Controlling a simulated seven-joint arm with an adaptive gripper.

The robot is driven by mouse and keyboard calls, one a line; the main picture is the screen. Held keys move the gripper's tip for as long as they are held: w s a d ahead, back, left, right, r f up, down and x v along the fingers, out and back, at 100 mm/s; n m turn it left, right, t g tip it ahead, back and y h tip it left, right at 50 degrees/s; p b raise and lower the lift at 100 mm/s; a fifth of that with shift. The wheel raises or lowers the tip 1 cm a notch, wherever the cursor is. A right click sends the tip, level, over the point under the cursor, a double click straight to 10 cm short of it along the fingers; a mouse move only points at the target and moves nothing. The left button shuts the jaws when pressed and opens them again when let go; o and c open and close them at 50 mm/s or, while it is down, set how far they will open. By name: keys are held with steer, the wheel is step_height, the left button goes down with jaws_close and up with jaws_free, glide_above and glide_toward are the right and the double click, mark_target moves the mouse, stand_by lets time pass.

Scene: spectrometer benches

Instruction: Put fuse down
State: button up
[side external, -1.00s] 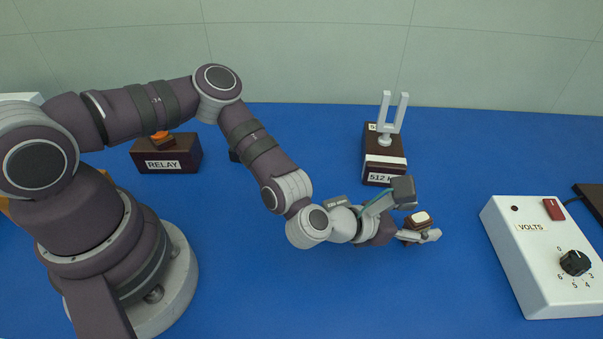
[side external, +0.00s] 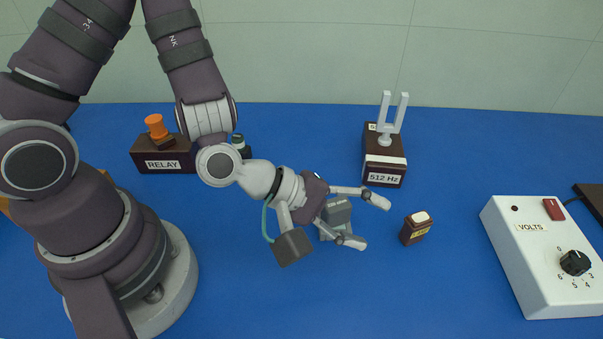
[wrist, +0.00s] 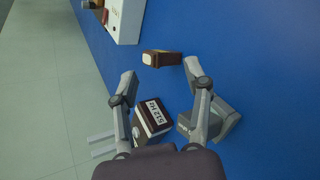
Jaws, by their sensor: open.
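The fuse (side external: 416,229) is a small dark brown block with a cream top and a yellow label. It stands on the blue bench, right of my gripper (side external: 370,222) in the side view. In the wrist view the fuse (wrist: 163,58) lies just beyond the fingertips. My gripper (wrist: 167,72) is open and empty, its fingers apart from the fuse. A grey block (side external: 335,216) shows behind and between the fingers in the side view; it also shows beside one finger in the wrist view (wrist: 222,123).
A tuning fork on a box marked 512 Hz (side external: 384,164) stands behind the fuse. A white VOLTS box (side external: 540,262) with a knob is at the right. A RELAY block (side external: 160,160) with an orange top is at the back left. The front middle bench is clear.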

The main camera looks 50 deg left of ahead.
steer(key=a+r+m+y, duration=0.1)
steer(key=a+m, duration=0.1)
steer(key=a+r+m+y, duration=0.1)
steer(key=a+m, duration=0.1)
steer(key=m, duration=0.1)
steer(key=w+a+r+m+g+y, duration=0.1)
steer(key=a+m, duration=0.1)
steer(key=m, duration=0.1)
steer(key=shift+a, duration=0.2)
steer(key=s+a+r+m+g+y, duration=0.2)
steer(key=s+a+r+m+y, duration=0.2)
steer(key=s+a+r+m, duration=0.3)
steer(key=s+a+r, duration=0.2)
steer(key=a+r, duration=0.1)
steer(key=a, duration=0.1)
steer(key=shift+s+a+y, duration=0.35)
steer(key=shift+y, duration=0.05)
